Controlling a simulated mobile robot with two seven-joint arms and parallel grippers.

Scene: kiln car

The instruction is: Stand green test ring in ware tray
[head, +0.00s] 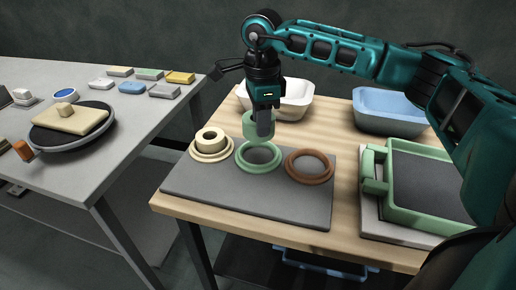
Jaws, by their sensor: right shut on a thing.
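My right gripper (264,127) points down over the wooden table, shut on the green test ring (251,122). The gripper hides part of the ring. The ring is held above a wider green ring-shaped piece (258,168) on a grey board (230,201); I cannot tell whether they touch. A green-rimmed tray with a dark floor (433,183), which looks like the ware tray, is at the right of the table. My left gripper is not in view.
A cream ring piece (211,147) and a brown ring (309,165) flank the green piece. A white basin (290,98) and a blue basin (388,108) stand behind. A grey table (130,150) at left holds several small blocks and a dark round plate (50,141).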

